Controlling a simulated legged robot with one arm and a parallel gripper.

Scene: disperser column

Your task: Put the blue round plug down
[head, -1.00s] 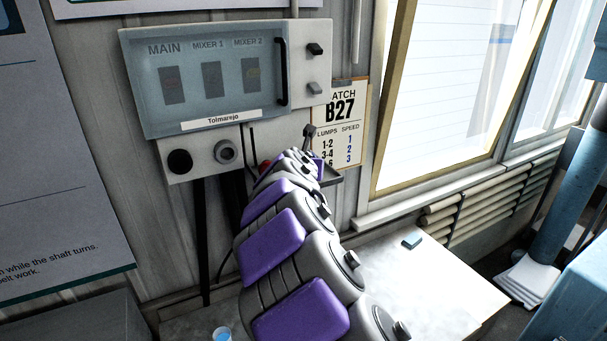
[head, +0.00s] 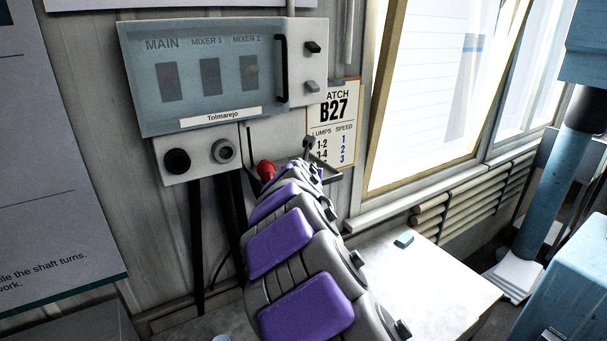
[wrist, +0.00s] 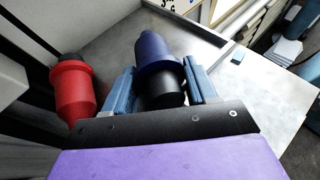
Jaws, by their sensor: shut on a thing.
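The blue round plug (wrist: 160,55) is in the wrist view, upright in the picture, with a black lower part between the blue finger pads of my gripper (wrist: 160,88). My gripper is shut on it. In the head view my purple and grey arm hides the plug and most of the gripper. A red plug (wrist: 73,92) with a black end is left of my gripper in the wrist view, apart from the blue plug. Its red end (head: 266,171) also shows in the head view beside my arm, below the control box.
A grey-white worktop (head: 440,285) lies below my arm, mostly clear on the right, with a small teal block (head: 403,240). A switch cabinet (head: 225,75) and a batch B27 card (head: 334,115) are on the wall. A blue machine column (head: 545,190) stands at right.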

